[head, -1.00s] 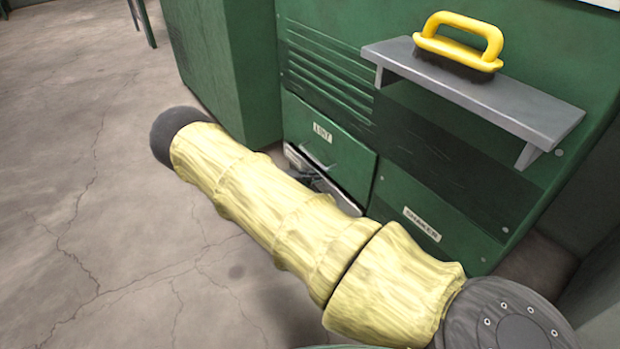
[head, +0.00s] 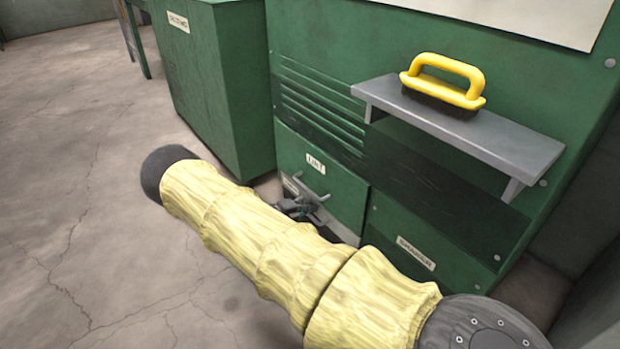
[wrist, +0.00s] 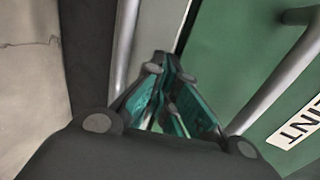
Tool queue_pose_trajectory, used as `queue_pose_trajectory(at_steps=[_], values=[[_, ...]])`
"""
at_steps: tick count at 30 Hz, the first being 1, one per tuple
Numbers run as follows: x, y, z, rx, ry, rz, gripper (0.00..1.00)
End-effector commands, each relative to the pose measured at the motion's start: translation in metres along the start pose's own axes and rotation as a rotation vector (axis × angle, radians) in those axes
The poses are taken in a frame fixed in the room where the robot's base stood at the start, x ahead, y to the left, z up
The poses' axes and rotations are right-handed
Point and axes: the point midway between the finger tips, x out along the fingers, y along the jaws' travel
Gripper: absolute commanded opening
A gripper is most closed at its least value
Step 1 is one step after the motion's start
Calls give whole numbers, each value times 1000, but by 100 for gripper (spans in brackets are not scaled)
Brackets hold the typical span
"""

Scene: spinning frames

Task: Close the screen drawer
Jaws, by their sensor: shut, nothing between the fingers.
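My gripper (head: 298,208) is shut and empty, in front of this drawer and just below the LINT handle (head: 312,188). In the wrist view my gripper's fingertips (wrist: 162,66) are together, between a metal bar (wrist: 124,50) on the left and the LINT handle (wrist: 285,80) on the right.
A grey shelf (head: 515,150) with a yellow-handled brush (head: 440,82) juts from the machine above right. Another labelled green front (head: 400,262) lies below it. A green cabinet (head: 215,90) stands to the left. The concrete floor (head: 80,200) at left is clear.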

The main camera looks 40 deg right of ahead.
Motion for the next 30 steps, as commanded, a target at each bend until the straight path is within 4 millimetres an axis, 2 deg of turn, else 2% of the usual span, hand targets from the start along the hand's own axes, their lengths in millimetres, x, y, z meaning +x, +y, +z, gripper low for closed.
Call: queue_pose_trajectory(at_steps=[12, 18, 24, 30], values=[[-72, 1, -4, 2, 4, 1, 0], [-101, 3, -4, 3, 5, 2, 0], [-115, 4, -4, 3, 6, 1, 0], [-117, 5, -4, 3, 6, 1, 0]])
